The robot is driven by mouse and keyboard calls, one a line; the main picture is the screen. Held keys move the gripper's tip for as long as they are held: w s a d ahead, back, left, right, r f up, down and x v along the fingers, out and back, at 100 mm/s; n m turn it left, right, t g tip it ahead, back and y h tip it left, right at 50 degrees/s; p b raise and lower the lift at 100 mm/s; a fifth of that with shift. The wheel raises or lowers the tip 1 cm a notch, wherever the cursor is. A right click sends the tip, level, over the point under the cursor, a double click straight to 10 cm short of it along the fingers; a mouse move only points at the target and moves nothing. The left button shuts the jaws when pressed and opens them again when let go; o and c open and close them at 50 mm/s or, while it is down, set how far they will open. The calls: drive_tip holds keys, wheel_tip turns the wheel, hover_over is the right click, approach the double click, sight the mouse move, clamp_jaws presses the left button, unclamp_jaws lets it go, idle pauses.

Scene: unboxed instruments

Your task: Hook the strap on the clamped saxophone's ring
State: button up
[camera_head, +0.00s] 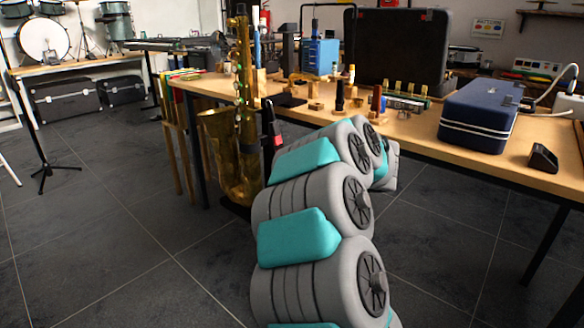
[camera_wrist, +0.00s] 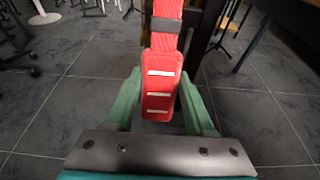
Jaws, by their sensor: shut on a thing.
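The saxophone (camera_head: 237,150) is brass-coloured and stands upright in the head view, in front of the table's left end. Its ring is too small to make out. In the wrist view my gripper (camera_wrist: 161,100) has its two green fingers on either side of a red strap piece (camera_wrist: 160,72) with white bars, and is shut on it. The red webbing runs up from it through a dark grey buckle (camera_wrist: 167,23) and out of the frame. No hook is visible. My arm hides my gripper in the head view. A small red patch beside the saxophone may be the strap.
The wooden table (camera_head: 480,150) runs across the right, with a blue case (camera_head: 482,112), an open black case (camera_head: 400,50) and several small instrument parts. A drum set (camera_head: 45,40) stands at the back left. The grey floor at left is mostly clear.

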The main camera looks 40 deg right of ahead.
drive_tip(key=shift+f+x, duration=0.15)
drive_tip(key=shift+x, duration=1.1)
drive_tip(key=shift+f+x, duration=0.15)
drive_tip(key=shift+x, duration=1.1)
drive_tip(key=shift+s+a, duration=0.1)
drive_tip(key=o, duration=1.3)
drive_tip(key=shift+o, duration=0.2)
drive_tip(key=v, duration=0.7)
drive_tip(key=shift+s, duration=0.4)
drive_tip(key=shift+r, duration=0.1)
